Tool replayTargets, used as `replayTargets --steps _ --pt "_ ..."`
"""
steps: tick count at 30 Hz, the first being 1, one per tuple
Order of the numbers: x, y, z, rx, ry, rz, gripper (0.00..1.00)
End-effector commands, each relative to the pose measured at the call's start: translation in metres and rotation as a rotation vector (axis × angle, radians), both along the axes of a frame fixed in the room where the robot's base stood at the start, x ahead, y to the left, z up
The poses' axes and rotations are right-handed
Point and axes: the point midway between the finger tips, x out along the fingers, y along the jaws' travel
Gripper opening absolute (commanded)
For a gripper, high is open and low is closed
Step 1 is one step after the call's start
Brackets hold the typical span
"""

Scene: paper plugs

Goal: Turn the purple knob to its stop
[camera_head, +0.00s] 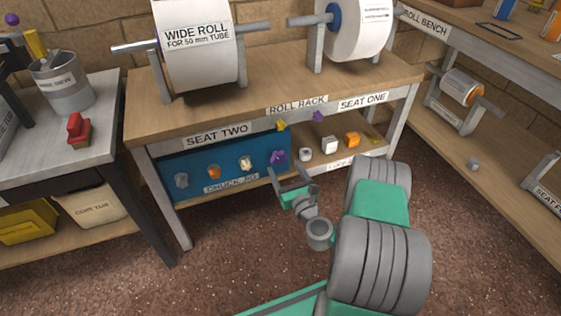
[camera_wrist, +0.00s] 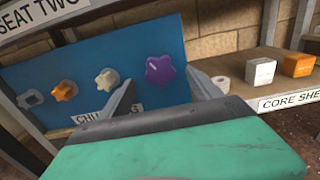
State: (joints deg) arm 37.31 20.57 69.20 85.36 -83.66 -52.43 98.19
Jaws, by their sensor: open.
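The purple knob (camera_head: 278,156) is a lobed, star-like knob at the right end of the blue panel labelled CHUCK JIG (camera_head: 236,160), under the bench. In the wrist view the purple knob (camera_wrist: 159,69) shows whole, just beyond and between my fingertips. My gripper (camera_head: 289,174) is open and empty, in front of the panel near the purple knob. In the wrist view my gripper (camera_wrist: 160,77) has its fingers apart on the left and right. I see no contact with the knob.
Grey, orange and cream knobs (camera_wrist: 107,78) sit left of the purple one. A shelf at right holds a white box (camera_wrist: 261,71) and an orange box (camera_wrist: 298,65). The bench top (camera_head: 270,88) with paper rolls is above. The floor (camera_head: 240,245) before the panel is clear.

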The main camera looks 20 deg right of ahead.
Motion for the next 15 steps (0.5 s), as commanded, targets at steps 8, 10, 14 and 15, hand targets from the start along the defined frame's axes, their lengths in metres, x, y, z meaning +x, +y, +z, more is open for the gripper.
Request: replayTargets --steps 8,10,14,15 --pt "0.004 0.0 0.0 -0.002 0.0 0.001 0.73" --pt "0.008 0.0 0.001 -0.002 0.0 0.002 0.73" --pt "0.016 0.001 0.0 -0.002 0.001 0.002 0.73" --pt "0.018 0.001 0.001 -0.002 0.0 0.001 0.73"
